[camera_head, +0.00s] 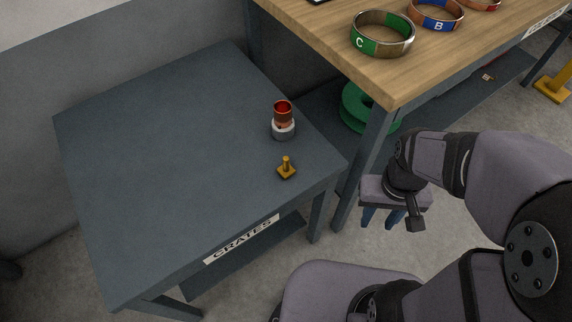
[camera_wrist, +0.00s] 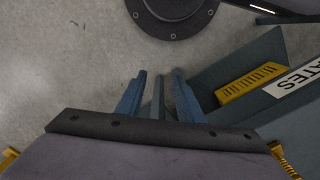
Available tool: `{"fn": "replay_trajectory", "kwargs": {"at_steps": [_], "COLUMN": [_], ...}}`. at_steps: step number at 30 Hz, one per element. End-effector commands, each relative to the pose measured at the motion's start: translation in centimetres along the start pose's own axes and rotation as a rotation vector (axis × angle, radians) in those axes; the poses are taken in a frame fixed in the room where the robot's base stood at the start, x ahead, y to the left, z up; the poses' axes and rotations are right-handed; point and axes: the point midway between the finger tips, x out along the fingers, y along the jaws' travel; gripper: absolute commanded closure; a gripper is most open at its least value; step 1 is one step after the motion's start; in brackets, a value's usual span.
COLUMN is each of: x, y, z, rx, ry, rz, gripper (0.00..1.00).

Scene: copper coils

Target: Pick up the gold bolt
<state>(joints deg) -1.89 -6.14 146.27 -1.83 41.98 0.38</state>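The gold bolt (camera_head: 286,168) stands upright on its square head on the grey table (camera_head: 170,150), near the table's right corner. My gripper (camera_head: 380,222) hangs over the floor to the right of that table, well apart from the bolt, with its blue fingers pointing down. In the wrist view my gripper (camera_wrist: 159,78) shows its two fingers apart with no object held between them. The bolt cannot be made out in the wrist view.
A red-orange cylinder on a pale round base (camera_head: 283,129) stands just behind the bolt. A wooden-topped table (camera_head: 420,70) at the back right carries metal rings with coloured bands, including a green one (camera_head: 382,34). A green spool (camera_head: 356,105) sits below it. The grey table's left side is clear.

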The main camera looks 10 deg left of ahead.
Motion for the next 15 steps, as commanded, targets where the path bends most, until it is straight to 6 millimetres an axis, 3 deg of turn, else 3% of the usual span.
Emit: {"fn": "replay_trajectory", "kwargs": {"at_steps": [5,9,15], "x": [-0.7,-1.7,-4.2], "y": [-0.5,-0.1,0.8], "z": [1.9,3.3,2.5], "rx": [-0.221,-0.506,-0.96], "ry": [-0.146,-0.307,-0.487], "rz": [0.103,0.274,0.62], "gripper": [0.66,0.66,0.66]}}
